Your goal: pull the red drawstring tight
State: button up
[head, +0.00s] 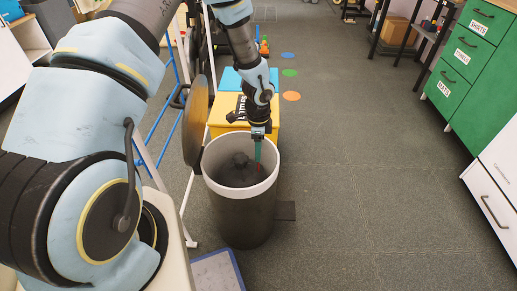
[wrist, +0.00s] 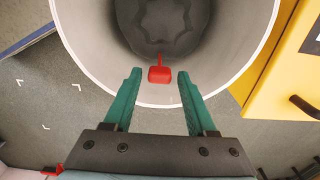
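A grey bin with a pale rim (head: 216,180) stands on the floor with a dark bag (head: 238,172) inside it. The bin's rim also shows in the wrist view (wrist: 85,50). The red drawstring (wrist: 159,73) ends in a small block-like tab at the near inner side of the bin; in the head view it is a small red spot (head: 259,167). My gripper (head: 258,156) points down at the bin's opening. In the wrist view its green fingers (wrist: 159,74) are apart, with the tab showing between their tips. I cannot tell how far the tab lies below them.
A yellow cabinet (wrist: 285,70) with a dark handle stands close behind the bin. Green drawers (head: 465,70) line the right. The floor between is open.

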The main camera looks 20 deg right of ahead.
jog(key=shift+o, duration=0.6)
notch_tip(320, 180, up, 11)
jog(key=shift+f+p, duration=0.1)
jog(key=shift+p, duration=0.2)
